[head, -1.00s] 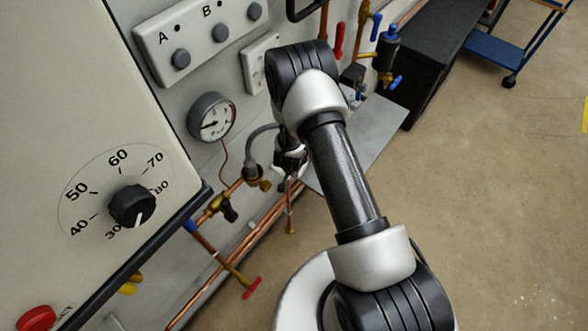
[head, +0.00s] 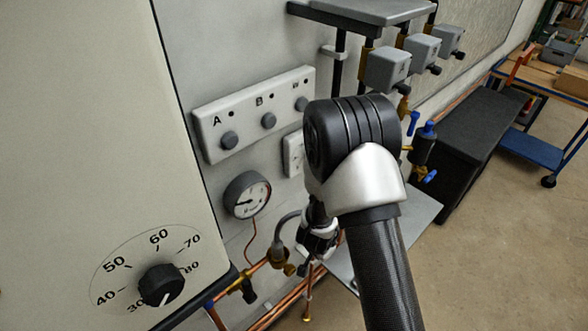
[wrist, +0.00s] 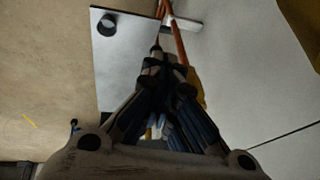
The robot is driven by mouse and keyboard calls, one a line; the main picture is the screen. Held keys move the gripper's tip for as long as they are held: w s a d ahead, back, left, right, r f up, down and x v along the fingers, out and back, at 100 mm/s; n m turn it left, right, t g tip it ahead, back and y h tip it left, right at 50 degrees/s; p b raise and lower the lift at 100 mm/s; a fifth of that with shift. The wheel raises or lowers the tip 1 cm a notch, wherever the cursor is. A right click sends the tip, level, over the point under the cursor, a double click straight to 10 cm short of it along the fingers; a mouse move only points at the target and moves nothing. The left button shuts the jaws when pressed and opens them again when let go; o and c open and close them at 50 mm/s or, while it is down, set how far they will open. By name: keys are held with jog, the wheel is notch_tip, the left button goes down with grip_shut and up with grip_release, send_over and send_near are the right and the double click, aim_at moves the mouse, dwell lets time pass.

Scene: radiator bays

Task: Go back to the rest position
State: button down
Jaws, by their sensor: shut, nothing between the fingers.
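My gripper (wrist: 160,72) shows in the wrist view with its fingers together and nothing between them. In the head view my arm reaches across the middle, and the wrist end hangs below the elbow near the pipes. The gripper's fingertips are mostly hidden there. In the wrist view a grey metal shelf (wrist: 118,75) with a dark round item (wrist: 107,24) on it lies beyond the fingers.
The boiler panel with a dial (head: 160,285) stands at left. A gauge (head: 247,195), a button box (head: 254,113) and copper pipes (head: 276,309) are on the wall. A black box (head: 480,140) stands at right. Floor (head: 505,255) is clear at right.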

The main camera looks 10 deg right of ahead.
jog(key=s+a+r+n+y+b, duration=0.2)
jog(key=r+n+b, duration=0.15)
jog(key=r, duration=0.55)
jog(key=s+a+r+n+y+b, duration=0.1)
jog(key=s+a+r+n+b, duration=0.2)
jog(key=r, duration=0.7)
jog(key=s+d+r+n+b, duration=0.1)
jog(key=s+b, duration=0.1)
jog(key=s, duration=0.4)
jog(key=s+d+r+n+b, duration=0.1)
jog(key=s+d+b, duration=0.1)
jog(key=s, duration=0.5)
jog(key=s+d+r+n+h+b, duration=0.1)
jog(key=s+d+r+n+b, duration=0.1)
jog(key=s, duration=0.4)
jog(key=shift+s+b, duration=0.3)
jog(key=shift+b, duration=0.25)
jog(key=c, duration=2.4)
grip_release()
jog(key=shift+d, duration=0.1)
